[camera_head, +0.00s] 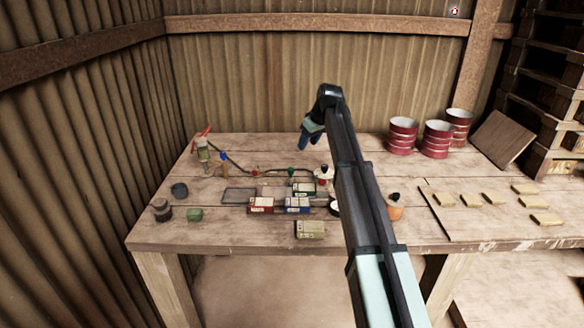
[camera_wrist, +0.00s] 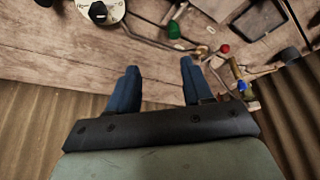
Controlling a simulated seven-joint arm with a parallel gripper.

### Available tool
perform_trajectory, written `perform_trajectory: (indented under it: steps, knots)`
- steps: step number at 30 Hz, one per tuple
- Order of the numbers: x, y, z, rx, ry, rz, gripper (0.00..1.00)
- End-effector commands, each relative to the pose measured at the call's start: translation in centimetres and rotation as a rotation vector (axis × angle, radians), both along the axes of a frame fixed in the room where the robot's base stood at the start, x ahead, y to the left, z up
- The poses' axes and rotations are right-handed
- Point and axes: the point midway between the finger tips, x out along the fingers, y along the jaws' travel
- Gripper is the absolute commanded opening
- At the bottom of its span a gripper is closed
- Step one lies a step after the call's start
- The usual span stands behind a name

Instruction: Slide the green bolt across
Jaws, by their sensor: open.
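A small green knob, which looks like the green bolt (camera_head: 290,172), stands along a dark pipe in the middle of the table; it also shows in the wrist view (camera_wrist: 174,29), ahead of the fingers. Its fine shape is too small to tell. My gripper (camera_head: 309,142) is raised near the table's back edge, behind the green bolt. In the wrist view, the two blue fingers of my gripper (camera_wrist: 160,66) are spread apart with nothing between them. They do not touch the bolt.
Beside the bolt are a white round base with a dark knob (camera_wrist: 98,14) and a red knob (camera_wrist: 225,48). A blue knob (camera_wrist: 242,86) is farther along. Small boxes (camera_head: 260,206) and a dark tray (camera_head: 228,195) lie in front. Red drums (camera_head: 402,138) stand at the back right.

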Motion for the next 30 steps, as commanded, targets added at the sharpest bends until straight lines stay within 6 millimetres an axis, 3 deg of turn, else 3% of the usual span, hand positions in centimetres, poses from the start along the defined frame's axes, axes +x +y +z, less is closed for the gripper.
perform_trajectory:
  steps: [3, 8, 30]
  knots:
    - [-0.8, 1.8, 0.4, -0.02, 0.016, 0.049, 0.5]
    - [-1.0, 2.5, -0.1, -0.026, 0.025, 0.066, 0.5]
    - [2.2, 5.5, -10.6, -0.025, 0.023, 0.062, 0.5]
